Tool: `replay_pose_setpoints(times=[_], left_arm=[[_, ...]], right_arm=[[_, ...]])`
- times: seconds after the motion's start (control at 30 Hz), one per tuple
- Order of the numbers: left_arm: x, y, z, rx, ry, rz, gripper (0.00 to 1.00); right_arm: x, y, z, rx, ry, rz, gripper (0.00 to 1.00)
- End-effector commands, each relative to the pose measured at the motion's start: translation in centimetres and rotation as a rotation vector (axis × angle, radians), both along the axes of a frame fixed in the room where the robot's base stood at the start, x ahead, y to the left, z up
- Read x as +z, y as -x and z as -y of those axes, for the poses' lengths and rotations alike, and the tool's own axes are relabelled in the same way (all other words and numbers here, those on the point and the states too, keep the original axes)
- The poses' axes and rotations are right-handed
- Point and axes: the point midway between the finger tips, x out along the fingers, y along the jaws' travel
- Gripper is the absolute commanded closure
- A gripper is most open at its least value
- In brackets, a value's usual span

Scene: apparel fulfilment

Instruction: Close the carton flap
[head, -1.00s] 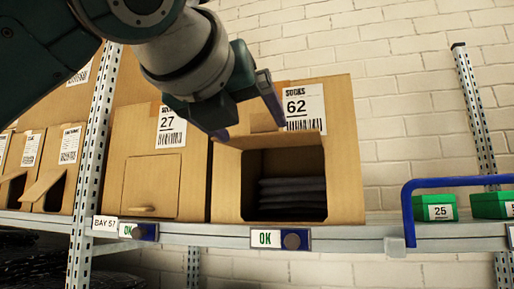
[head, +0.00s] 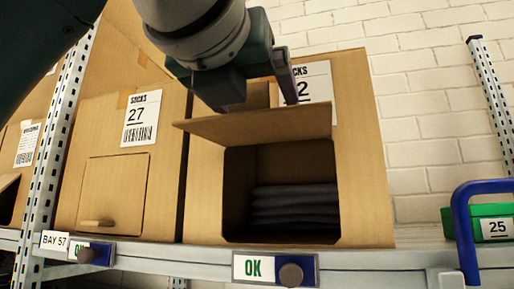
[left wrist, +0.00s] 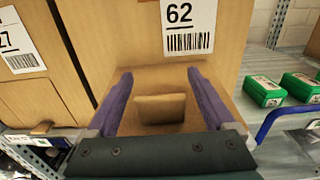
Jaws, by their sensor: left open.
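The carton marked 62 (head: 362,150) stands on the shelf with its front opening uncovered. Its flap (head: 262,127) is hinged at the top of the opening and sticks outward, roughly level. Folded dark socks (head: 295,205) lie inside. My left gripper (head: 262,97) is just above the flap, in front of the carton's label. In the left wrist view its two purple fingers (left wrist: 160,100) are spread apart. A small brown tab (left wrist: 161,109) shows between them, with gaps on both sides. Whether the fingers touch the flap cannot be told. My right gripper is not in view.
Carton 27 (head: 170,175) stands close on the left, its flap shut. A shelf upright (head: 62,140) is farther left. Green boxes (head: 490,222) and a blue rail (head: 463,225) are to the right. An OK tag with a knob (head: 275,269) is on the shelf edge.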

Motion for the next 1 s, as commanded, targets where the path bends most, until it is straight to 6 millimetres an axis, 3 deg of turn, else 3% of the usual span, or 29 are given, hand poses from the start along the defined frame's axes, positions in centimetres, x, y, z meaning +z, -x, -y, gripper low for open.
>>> replay_pose_setpoints(times=[0.27,1.0], left_arm=[[-0.01,0.07,-0.01,0.001,0.001,0.000,0.12],[-0.02,0.04,0.00,0.000,0.001,0.000,0.95]], right_arm=[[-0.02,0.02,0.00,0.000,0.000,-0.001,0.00],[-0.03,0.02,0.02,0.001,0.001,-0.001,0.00]])
